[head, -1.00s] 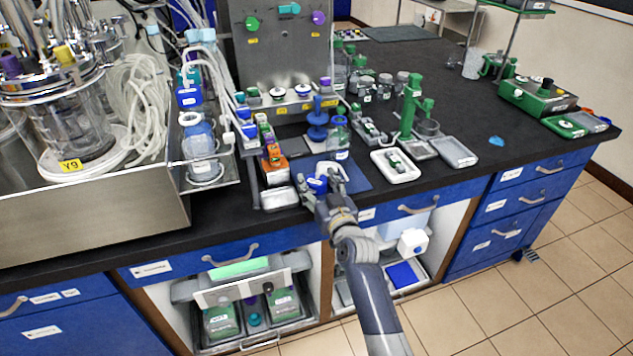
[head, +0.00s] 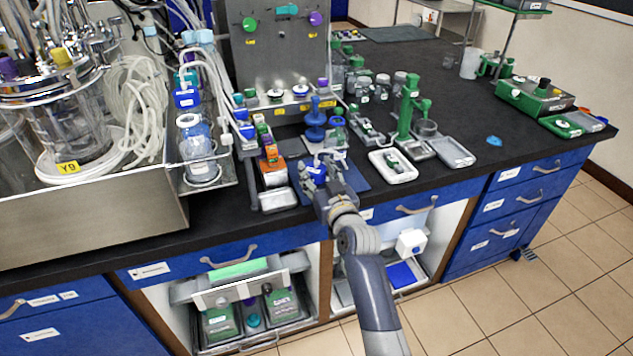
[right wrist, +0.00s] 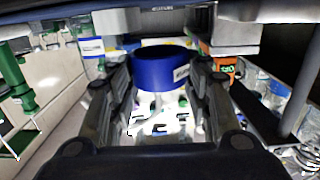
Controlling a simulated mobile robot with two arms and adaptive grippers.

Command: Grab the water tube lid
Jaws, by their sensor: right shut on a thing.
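What lies under the lid is partly hidden. I cannot tell whether it touches anything below. My left gripper is not in view.
A blue stand (head: 315,125) and a clear bottle (head: 338,130) are just behind the gripper. The bench's right front is mostly clear.

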